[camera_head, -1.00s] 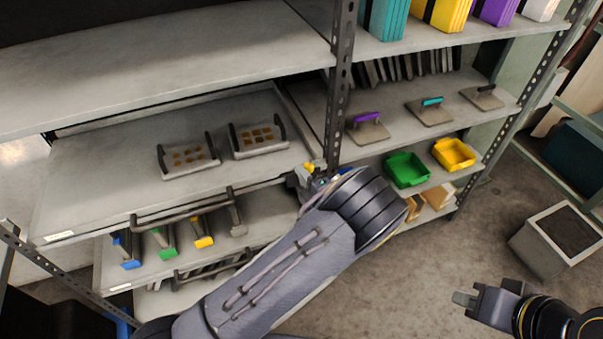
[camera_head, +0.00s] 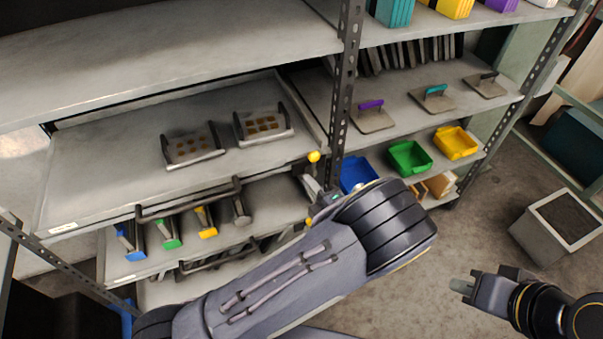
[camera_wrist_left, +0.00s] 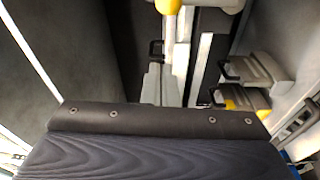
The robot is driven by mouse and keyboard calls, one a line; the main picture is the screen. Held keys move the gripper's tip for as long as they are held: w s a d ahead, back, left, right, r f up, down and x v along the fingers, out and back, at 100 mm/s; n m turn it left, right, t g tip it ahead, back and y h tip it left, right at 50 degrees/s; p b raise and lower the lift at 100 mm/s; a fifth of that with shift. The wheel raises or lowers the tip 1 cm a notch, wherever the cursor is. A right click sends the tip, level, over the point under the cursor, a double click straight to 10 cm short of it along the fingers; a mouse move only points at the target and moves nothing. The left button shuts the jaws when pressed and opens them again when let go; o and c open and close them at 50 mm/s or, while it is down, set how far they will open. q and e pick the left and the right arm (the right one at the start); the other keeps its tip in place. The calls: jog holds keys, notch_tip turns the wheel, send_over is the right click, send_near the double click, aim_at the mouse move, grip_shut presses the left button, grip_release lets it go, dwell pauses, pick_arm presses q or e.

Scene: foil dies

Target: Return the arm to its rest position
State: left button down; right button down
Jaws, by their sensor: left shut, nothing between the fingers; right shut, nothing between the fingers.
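My left arm comes in across the lower middle of the head view. Its gripper (camera_head: 309,184) is shut and empty, just below a yellow knob (camera_head: 314,156) at the right front corner of the pulled-out shelf. I see a gap between them. The left gripper's fingers are not clear in the left wrist view, where a dark block fills the bottom and the yellow knob (camera_wrist_left: 168,5) is at the top edge. My right gripper (camera_head: 464,285) is shut and empty over the floor at the lower right.
The pulled-out shelf (camera_head: 90,185) carries two handled trays (camera_head: 192,147) (camera_head: 263,124). Below it are several colour-tipped tools (camera_head: 167,232). Blue (camera_head: 357,173), green (camera_head: 409,158) and yellow (camera_head: 455,143) bins stand beyond a perforated post (camera_head: 345,90). A grey box (camera_head: 555,228) stands on the floor.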

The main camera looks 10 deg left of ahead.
pick_arm(q)
jog(key=s+a+r+n+g+h, duration=0.25)
jog(key=s+a+n+g, duration=0.45)
jog(key=n, duration=0.5)
jog(key=s+a+r+n+g+h, duration=0.25)
jog(key=s+a+n+g, duration=0.45)
jog(key=n, duration=0.5)
jog(key=s+d+r+n+t+h, duration=0.1)
jog(key=s+r+n+t+h, duration=0.2)
jog(key=n, duration=0.9)
jog(key=s+d+r+n+t+h, duration=0.1)
jog(key=s+r+n+t+h, duration=0.2)
jog(key=s+r+n+h, duration=0.2)
jog(key=shift+s+r+n+h, duration=0.4)
jog(key=shift+s+n+h, duration=1.25)
jog(key=shift+n, duration=1.95)
jog(key=shift+s, duration=0.1)
